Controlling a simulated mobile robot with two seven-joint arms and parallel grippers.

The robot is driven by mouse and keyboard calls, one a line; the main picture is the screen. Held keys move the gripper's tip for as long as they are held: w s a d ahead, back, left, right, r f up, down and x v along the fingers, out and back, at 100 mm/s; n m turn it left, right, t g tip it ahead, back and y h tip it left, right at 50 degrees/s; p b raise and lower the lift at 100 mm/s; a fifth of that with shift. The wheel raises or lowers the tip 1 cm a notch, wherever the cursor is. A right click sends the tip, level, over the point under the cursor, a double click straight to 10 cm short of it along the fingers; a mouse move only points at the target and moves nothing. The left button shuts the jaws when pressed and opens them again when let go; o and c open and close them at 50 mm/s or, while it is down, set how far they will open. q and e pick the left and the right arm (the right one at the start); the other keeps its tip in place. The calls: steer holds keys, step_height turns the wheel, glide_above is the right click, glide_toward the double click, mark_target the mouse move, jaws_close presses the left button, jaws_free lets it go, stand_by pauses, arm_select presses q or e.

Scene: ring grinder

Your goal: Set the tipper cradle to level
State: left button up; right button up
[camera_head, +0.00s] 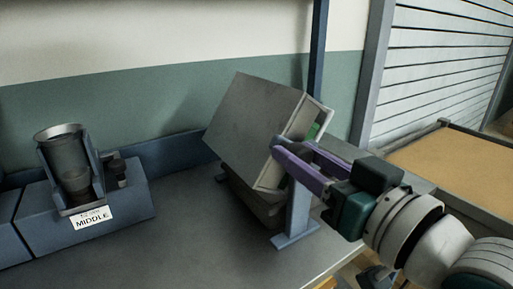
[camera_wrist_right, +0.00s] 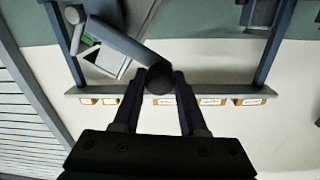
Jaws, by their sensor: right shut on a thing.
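The tipper cradle (camera_head: 252,112) holds a grey box-like body, strongly tilted on a blue stand (camera_head: 298,212) on the bench. Its open end faces right and something green (camera_head: 313,131) shows inside. The body also shows in the right wrist view (camera_wrist_right: 122,62), beside a grey-blue lever (camera_wrist_right: 118,40) that ends in a dark round knob (camera_wrist_right: 160,78). My right gripper (camera_head: 281,158), with purple fingers, is at the cradle's right side. In the right wrist view its fingers are shut on the knob. In the head view the fingers hide most of the lever. My left gripper is out of view.
A blue post (camera_head: 318,50) rises behind the cradle. A tan-topped table (camera_head: 455,165) is at right. Bench space between unit and cradle is clear.

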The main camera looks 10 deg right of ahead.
jaws_close()
steer(key=shift+f, duration=0.15)
stand_by(0.7)
